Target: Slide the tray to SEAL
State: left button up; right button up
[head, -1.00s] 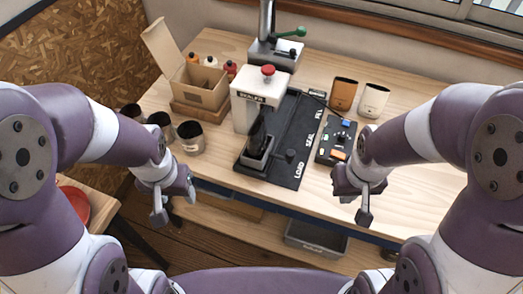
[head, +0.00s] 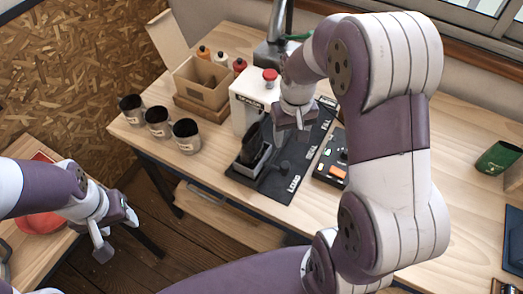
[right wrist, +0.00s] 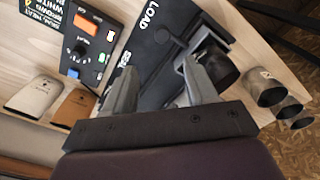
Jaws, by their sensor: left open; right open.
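The small grey tray (head: 262,160) sits at the LOAD end of the black track (head: 284,184), with a dark pouch (head: 249,146) standing in it. The printed SEAL mark lies further back along the track. My right gripper (head: 291,128) is open and empty above the track, behind and right of the tray. In the right wrist view its fingers (right wrist: 160,85) are spread over the track near the SEAL word, with the tray (right wrist: 206,42) beyond them to the right. My left gripper (head: 116,232) is open and empty, low at the left, away from the bench.
The white sealer (head: 248,95) with a red knob stands beside the track, partly hidden by my right arm. A control box (head: 331,167) lies right of the track. Several dark cups, including one near the sealer (head: 186,136), and a cardboard box (head: 203,84) stand left.

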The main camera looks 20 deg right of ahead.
aim_at(285, 165)
jog(key=f, duration=0.3)
jog(key=f+p, duration=0.1)
jog(key=f, duration=0.7)
jog(key=shift+a+f, duration=0.2)
jog(key=shift+a, duration=0.05)
jog(key=shift+f, duration=0.4)
